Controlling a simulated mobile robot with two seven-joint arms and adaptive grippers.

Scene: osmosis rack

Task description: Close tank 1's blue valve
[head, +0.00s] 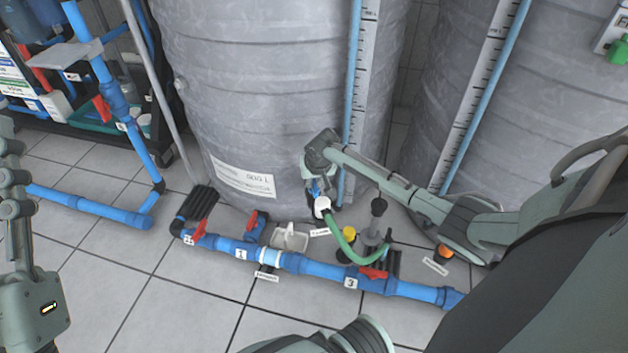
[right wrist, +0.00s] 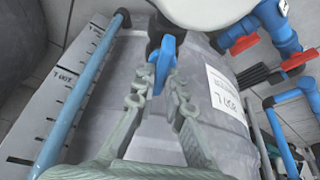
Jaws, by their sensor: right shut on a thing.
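Tank 1 (head: 260,100), taken to be the large grey tank in the middle, has a white volume label low on its front. The blue valve (head: 316,188) sits low on its right side, above a white fitting (head: 321,206). My right gripper (head: 318,165) reaches it from the right. In the right wrist view the blue valve handle (right wrist: 165,62) is between the fingertips of my right gripper (right wrist: 164,82), which are shut on it. My left gripper (head: 14,190) is cut off by the left edge; its fingertips are not clear.
A green hose (head: 345,240) runs from the white fitting towards the floor pipe. The blue floor pipe (head: 320,269) with red handles lies in front of the tank. A second grey tank (head: 450,100) stands to the right. Tiled floor in front is clear.

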